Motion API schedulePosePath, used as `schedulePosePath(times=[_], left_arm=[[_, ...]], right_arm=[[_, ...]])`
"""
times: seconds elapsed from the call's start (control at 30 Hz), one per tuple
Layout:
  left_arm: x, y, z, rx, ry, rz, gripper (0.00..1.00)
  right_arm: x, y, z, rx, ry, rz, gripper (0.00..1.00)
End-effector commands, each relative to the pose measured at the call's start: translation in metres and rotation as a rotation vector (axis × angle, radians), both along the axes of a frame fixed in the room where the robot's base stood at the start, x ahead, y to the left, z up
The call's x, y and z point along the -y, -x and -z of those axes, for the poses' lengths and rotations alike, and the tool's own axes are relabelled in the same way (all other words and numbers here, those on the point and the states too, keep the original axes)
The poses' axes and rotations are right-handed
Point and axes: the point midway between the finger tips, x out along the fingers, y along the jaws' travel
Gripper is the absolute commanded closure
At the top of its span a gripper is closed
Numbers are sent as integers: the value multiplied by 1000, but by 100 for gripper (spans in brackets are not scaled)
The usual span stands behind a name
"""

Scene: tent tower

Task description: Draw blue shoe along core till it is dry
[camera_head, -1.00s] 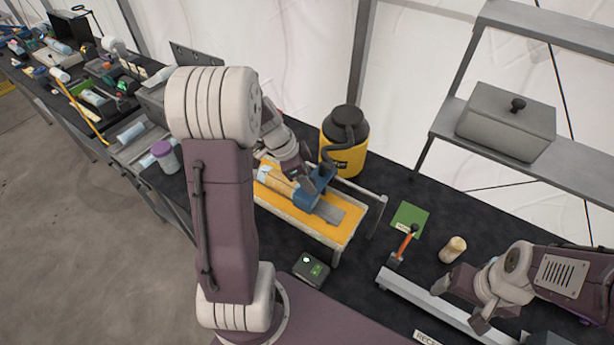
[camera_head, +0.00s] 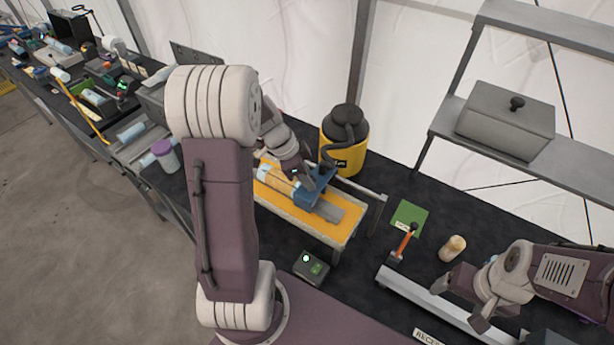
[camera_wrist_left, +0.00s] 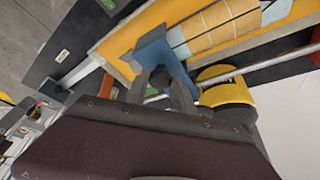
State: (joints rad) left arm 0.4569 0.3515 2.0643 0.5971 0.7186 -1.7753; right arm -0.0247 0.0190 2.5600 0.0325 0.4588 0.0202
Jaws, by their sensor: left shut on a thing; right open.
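The blue shoe (camera_head: 307,196) sits over the core on the yellow tray, and a hose runs from it. It also shows in the left wrist view (camera_wrist_left: 153,52). My left gripper (camera_head: 318,180) is shut on the shoe's upper part; the fingers (camera_wrist_left: 165,84) show dark against it. The core (camera_head: 273,178) lies along the tray, tan and pale blue on the shoe's left. It shows as a banded tan cylinder in the left wrist view (camera_wrist_left: 220,24). Whether its surface is wet is unclear. My right gripper (camera_head: 465,305) is open and empty at the lower right.
A yellow-and-black vacuum (camera_head: 345,145) stands behind the yellow tray (camera_head: 335,232). A metal rail runs along the tray's back. A small dark box with lights (camera_head: 311,267) sits in front. An orange-handled tool (camera_head: 405,244), green card (camera_head: 408,216) and tan cylinder (camera_head: 452,248) lie to the right.

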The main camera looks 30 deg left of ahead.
Motion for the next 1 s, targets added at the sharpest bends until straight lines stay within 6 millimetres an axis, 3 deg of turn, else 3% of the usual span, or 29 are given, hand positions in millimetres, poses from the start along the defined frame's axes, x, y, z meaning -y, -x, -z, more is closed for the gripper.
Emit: schedulePosePath(times=[0.73, 1.0], left_arm=[[-3, -4, -2, 12, -2, -6, 100], [-50, -8, 0, 13, -3, -10, 100]], right_arm=[[0, 0, 1, 0, 0, 0, 21], [0, 0, 24, 0, 0, 0, 21]])
